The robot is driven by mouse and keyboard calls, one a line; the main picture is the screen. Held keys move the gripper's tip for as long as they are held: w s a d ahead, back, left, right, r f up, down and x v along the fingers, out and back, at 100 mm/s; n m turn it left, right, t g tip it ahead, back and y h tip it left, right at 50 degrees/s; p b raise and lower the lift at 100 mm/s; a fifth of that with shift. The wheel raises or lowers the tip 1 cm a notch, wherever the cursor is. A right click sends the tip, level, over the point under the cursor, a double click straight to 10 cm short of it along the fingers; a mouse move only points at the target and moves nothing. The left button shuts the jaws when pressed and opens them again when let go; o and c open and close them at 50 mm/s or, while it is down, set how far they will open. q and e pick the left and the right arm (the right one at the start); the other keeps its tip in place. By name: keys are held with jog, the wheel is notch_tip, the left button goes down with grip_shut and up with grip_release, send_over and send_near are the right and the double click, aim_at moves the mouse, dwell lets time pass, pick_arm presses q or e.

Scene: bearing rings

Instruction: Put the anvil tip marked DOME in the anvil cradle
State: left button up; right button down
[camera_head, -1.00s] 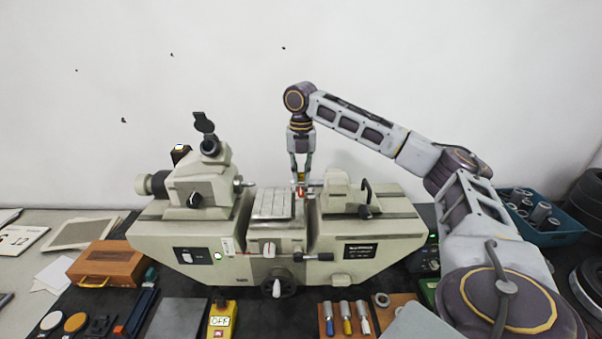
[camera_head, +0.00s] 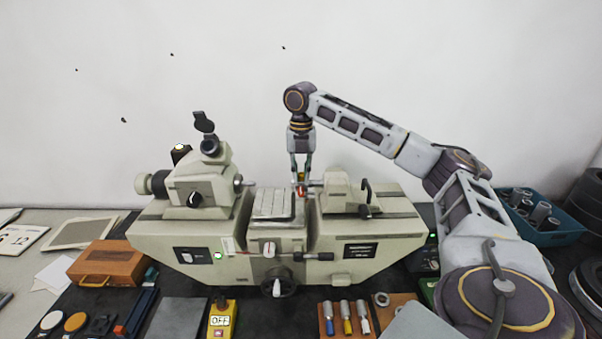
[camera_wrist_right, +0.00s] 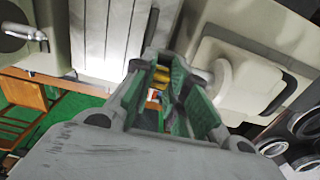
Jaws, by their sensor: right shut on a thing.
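My right gripper (camera_head: 300,180) points down at the measuring machine (camera_head: 335,236), just left of its right-hand head (camera_head: 340,192). It is shut on a small tip with a red-orange part (camera_head: 300,191). In the right wrist view, yellow and orange parts (camera_wrist_right: 161,76) show between the green-lined fingers (camera_wrist_right: 165,92). The DOME marking cannot be read. The held tip is close to a short spindle (camera_head: 317,183) on the right-hand head. I cannot tell whether they touch, or make out the anvil cradle clearly. My left gripper is not in view.
The machine's flat grooved stage (camera_head: 270,205) lies left of the gripper, with the left-hand head (camera_head: 198,183) beyond it. A wooden rack (camera_head: 325,322) with several coloured-band handles stands in front.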

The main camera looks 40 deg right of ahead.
jog(key=c, duration=1.3)
grip_release()
jog(key=shift+f, duration=0.1)
jog(key=shift+r, duration=4.3)
jog(key=shift+f, duration=0.1)
